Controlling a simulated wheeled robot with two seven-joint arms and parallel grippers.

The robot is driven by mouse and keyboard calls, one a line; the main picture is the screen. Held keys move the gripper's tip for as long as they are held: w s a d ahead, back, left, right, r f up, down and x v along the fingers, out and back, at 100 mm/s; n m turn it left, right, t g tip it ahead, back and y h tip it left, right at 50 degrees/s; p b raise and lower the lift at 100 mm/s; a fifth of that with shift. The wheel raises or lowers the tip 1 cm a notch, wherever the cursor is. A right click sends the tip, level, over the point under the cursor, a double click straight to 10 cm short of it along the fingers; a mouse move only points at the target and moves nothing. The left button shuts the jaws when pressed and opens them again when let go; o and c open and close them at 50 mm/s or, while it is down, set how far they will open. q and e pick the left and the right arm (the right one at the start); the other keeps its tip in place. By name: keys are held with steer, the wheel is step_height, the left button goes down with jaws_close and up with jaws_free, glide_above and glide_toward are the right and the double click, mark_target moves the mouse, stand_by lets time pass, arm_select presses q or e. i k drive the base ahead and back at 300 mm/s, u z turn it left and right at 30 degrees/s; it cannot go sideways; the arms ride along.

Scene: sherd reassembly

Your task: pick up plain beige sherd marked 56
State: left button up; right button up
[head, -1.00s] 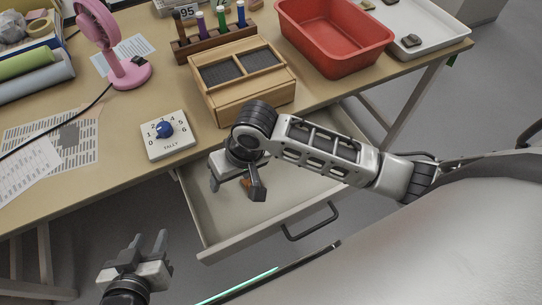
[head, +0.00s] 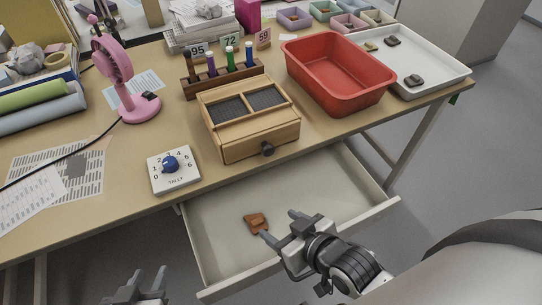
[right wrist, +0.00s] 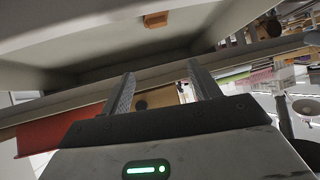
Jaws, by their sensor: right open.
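No sherd with a readable 56 shows. An orange-brown sherd (head: 256,222) lies on the floor of the open drawer (head: 325,202); it also shows at the top of the right wrist view (right wrist: 156,19). Several small sherds lie in the white tray (head: 440,72): a beige-olive one (head: 369,46) and darker ones (head: 413,80); their marks are too small to read. My right gripper (head: 280,226) is open and empty over the drawer's front part, just right of the orange-brown sherd. My left gripper (head: 148,276) is open and empty at the bottom edge, partly cut off.
A red bin (head: 340,75), a wooden box with dark panels (head: 250,120), a tally dial (head: 173,170) and a pink fan (head: 118,70) stand on the table. A marker rack (head: 222,80), number cards and small coloured bins (head: 325,10) are behind. The drawer front wall rises beside my right gripper.

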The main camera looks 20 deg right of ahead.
mark_target(369, 46)
steer(key=z, duration=1.4)
steer(key=k, duration=0.5)
steer(key=z, duration=1.35)
steer(key=i, duration=4.05)
steer(key=u, duration=3.6)
